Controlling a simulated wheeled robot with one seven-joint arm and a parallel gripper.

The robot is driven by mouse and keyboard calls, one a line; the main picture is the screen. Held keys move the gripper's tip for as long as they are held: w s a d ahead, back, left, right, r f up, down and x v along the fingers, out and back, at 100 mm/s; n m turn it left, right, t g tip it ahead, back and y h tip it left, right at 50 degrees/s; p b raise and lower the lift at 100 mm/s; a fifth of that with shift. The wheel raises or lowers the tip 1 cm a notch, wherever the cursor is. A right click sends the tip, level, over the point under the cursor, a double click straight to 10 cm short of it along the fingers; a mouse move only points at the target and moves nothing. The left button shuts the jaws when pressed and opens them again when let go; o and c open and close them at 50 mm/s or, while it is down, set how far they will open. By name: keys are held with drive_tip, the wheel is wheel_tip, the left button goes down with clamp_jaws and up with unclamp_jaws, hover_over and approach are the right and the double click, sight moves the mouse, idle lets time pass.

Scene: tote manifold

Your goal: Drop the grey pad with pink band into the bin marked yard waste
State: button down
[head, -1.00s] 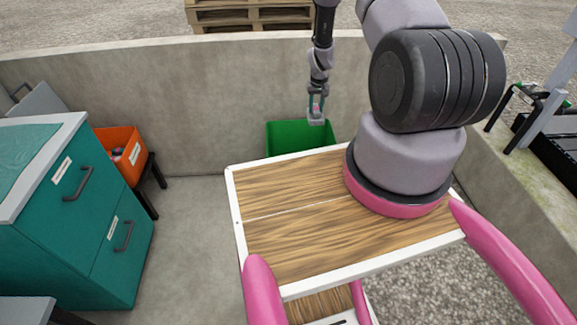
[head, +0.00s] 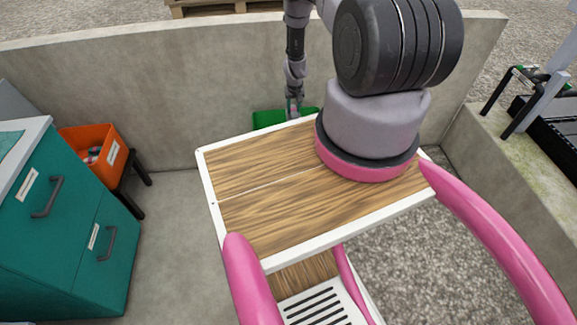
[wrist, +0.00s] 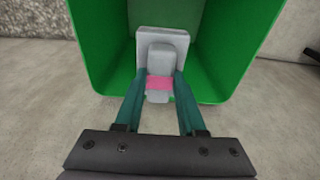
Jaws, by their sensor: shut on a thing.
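The grey pad with pink band (wrist: 159,83) is between the two teal fingers of my gripper (wrist: 161,88) in the wrist view. My gripper is shut on it. The green bin (wrist: 230,50) lies around and below the pad in the wrist view, and its inside looks empty where it shows. In the head view the green bin (head: 268,119) is mostly hidden behind my wooden deck, and my gripper (head: 294,112) is right at it. No label shows on the green bin, so I cannot read its marking.
An orange bin (head: 113,155) with items in it stands on a dark stand at the left. Teal drawers (head: 75,220) are left of me. A concrete wall (head: 200,100) runs behind the green bin. A low wall is at the right.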

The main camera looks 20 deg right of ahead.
drive_tip(key=shift+f, duration=0.95)
drive_tip(key=shift+c, duration=2.1)
unclamp_jaws()
wheel_tip(320, 180, up, 11)
drive_tip(key=s, duration=0.1)
drive_tip(key=shift+s+a+f, duration=0.15)
drive_tip(key=shift+s+a, duration=0.05)
drive_tip(key=shift+s, duration=0.1)
